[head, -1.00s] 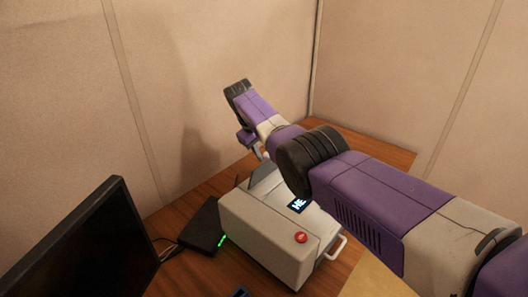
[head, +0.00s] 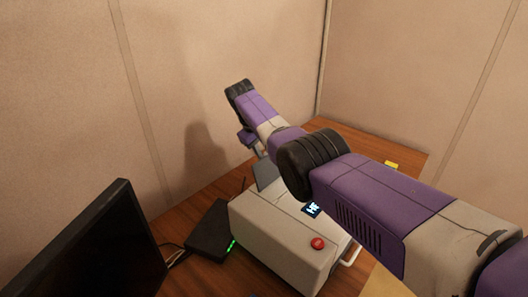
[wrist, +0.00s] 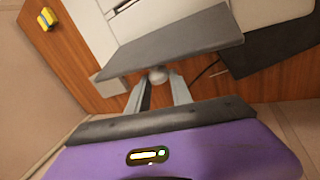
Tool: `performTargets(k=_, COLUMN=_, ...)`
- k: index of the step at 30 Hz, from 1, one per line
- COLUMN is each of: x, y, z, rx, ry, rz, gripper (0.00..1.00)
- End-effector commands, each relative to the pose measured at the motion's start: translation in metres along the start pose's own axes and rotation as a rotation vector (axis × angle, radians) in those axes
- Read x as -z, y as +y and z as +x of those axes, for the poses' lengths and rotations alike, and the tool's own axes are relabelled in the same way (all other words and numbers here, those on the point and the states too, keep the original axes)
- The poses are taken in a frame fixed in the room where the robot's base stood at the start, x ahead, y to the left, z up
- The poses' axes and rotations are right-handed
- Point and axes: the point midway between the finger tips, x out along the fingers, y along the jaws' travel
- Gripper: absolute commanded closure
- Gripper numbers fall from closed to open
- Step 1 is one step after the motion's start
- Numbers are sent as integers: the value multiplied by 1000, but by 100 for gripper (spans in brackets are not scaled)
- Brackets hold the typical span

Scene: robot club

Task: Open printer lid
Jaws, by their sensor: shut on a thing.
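The printer (head: 280,235) is a beige box with a red button (head: 317,243) and a small lit display (head: 312,209), standing on a wooden desk. A grey lid panel (head: 266,174) is tilted up at its far side, partly hidden by my arm. In the wrist view the grey lid (wrist: 175,50) spans the picture in front of my gripper (wrist: 159,82). In the head view my arm hides the fingertips and part of the printer.
A black monitor (head: 95,245) stands at the left front. A black box with green lights (head: 210,232) sits left of the printer. A small yellow item (head: 391,164) lies on the desk (head: 375,150) at the right. Beige partition walls close in behind.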

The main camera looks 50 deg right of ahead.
Motion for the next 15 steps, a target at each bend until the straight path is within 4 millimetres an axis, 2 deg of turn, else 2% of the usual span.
performTargets(k=1, x=0, y=-8, z=3, rx=12, ry=-2, rz=-5, gripper=100)
performTargets(k=13, x=-1, y=-9, z=4, rx=13, ry=-5, rz=-6, gripper=100)
performTargets(k=14, x=-1, y=-9, z=4, rx=13, ry=-5, rz=-6, gripper=68)
performTargets(k=15, x=-1, y=-9, z=4, rx=12, ry=-5, rz=-6, gripper=60)
